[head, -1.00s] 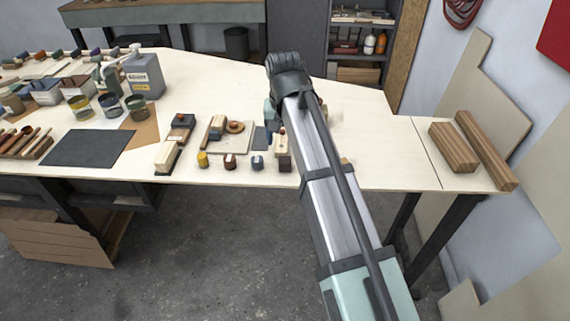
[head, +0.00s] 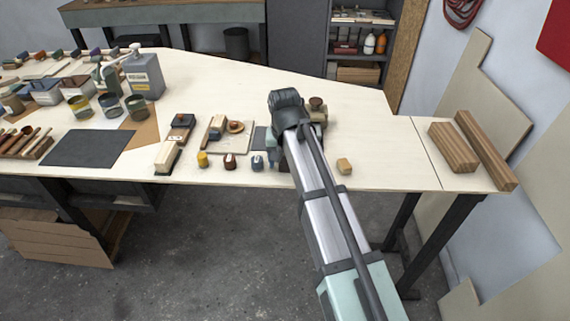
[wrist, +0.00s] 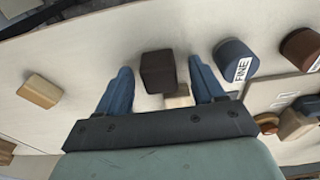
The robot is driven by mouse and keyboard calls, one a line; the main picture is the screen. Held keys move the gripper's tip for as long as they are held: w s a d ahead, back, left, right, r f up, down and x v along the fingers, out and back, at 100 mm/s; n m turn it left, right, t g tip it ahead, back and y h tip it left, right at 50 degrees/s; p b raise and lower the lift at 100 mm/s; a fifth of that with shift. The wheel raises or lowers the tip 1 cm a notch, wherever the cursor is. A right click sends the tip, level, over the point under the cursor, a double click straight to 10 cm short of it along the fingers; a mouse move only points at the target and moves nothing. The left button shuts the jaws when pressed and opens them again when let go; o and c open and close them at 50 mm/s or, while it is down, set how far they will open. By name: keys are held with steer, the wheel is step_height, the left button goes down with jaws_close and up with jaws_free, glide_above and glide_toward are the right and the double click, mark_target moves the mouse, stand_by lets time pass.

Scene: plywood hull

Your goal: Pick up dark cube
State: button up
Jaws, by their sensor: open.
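The dark cube (wrist: 158,72) is dark brown and sits on the pale tabletop. In the wrist view it lies between the tips of my gripper (wrist: 161,66), whose two blue fingers are open. Gaps show on both sides of it, and I cannot tell how high the fingertips are above the table. A pale wooden piece (wrist: 178,98) lies just behind the cube, between the fingers and partly hidden. In the head view my arm mostly hides the cube and gripper near the table's front edge.
A blue piece labelled FINE (wrist: 236,58) stands close beside the right finger, with a dark red-brown piece (wrist: 301,48) beyond it. A tan wooden block (wrist: 40,90) lies apart on the left; the head view shows it (head: 344,166) too. The table (head: 395,165) is clear around that block.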

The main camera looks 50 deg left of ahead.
steer(key=shift+f, duration=0.15)
steer(key=c, duration=1.1)
steer(key=shift+o, duration=0.2)
step_height(320, 180, up, 10)
steer(key=shift+r, duration=0.1)
